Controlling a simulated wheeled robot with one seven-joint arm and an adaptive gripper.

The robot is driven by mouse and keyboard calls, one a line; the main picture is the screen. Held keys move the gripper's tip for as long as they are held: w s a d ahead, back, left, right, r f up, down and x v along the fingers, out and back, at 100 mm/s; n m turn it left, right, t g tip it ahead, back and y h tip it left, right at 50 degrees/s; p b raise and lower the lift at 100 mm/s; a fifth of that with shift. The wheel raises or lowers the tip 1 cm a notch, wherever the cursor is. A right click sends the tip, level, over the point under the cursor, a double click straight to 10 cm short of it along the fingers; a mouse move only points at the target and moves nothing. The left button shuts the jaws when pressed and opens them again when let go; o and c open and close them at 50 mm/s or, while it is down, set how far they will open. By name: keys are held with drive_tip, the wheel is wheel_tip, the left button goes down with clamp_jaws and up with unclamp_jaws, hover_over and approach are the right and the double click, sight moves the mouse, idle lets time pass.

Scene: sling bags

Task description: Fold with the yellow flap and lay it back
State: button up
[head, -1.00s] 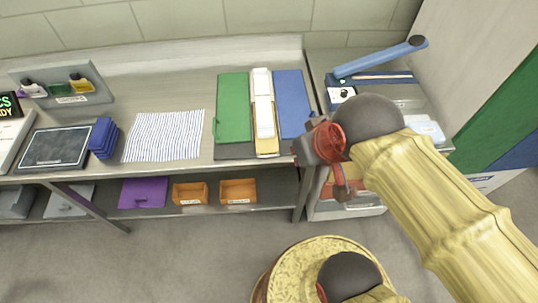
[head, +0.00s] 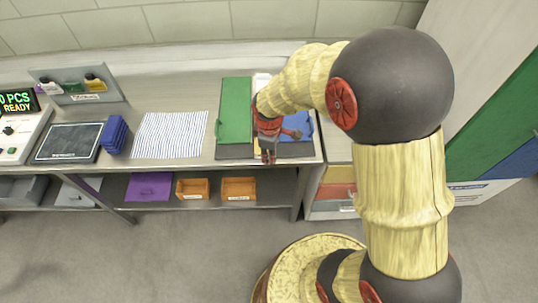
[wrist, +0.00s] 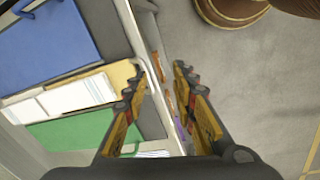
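The folding board has a green flap (head: 235,108) on the left and a blue flap (head: 298,124) on the right, mostly covered by my arm. The yellow flap (wrist: 122,72) lies between them in the wrist view; my arm hides it in the head view. A folded white cloth (wrist: 75,96) lies along the yellow flap, leaving its near end bare. My gripper (head: 268,153) is at the board's front edge. In the wrist view its fingers (wrist: 159,72) are apart and empty, just beyond the yellow flap's bare end.
A striped cloth (head: 169,135) lies flat left of the board. Further left are a dark pad (head: 67,143), a blue stack (head: 115,135) and a counter display (head: 20,100). Orange bins (head: 238,188) and a purple item (head: 149,186) sit on the lower shelf. Open floor lies in front.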

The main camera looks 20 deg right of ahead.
drive_tip(key=shift+w+d+f+n+t+b, duration=0.15)
drive_tip(key=shift+w+f+n, duration=0.4)
drive_tip(key=shift+f, duration=0.55)
drive_tip(key=shift+w+f+n+t+b, duration=0.1)
drive_tip(key=shift+w+f+n+b, duration=0.15)
drive_tip(key=shift+w+f+n, duration=0.65)
drive_tip(key=shift+w+d+f+n+t+b, duration=0.15)
drive_tip(key=shift+w+f, duration=0.25)
drive_tip(key=shift+f, duration=0.95)
drive_tip(key=shift+a, duration=0.1)
drive_tip(key=shift+c, duration=1.4)
drive_tip(key=c, duration=0.4)
clamp_jaws()
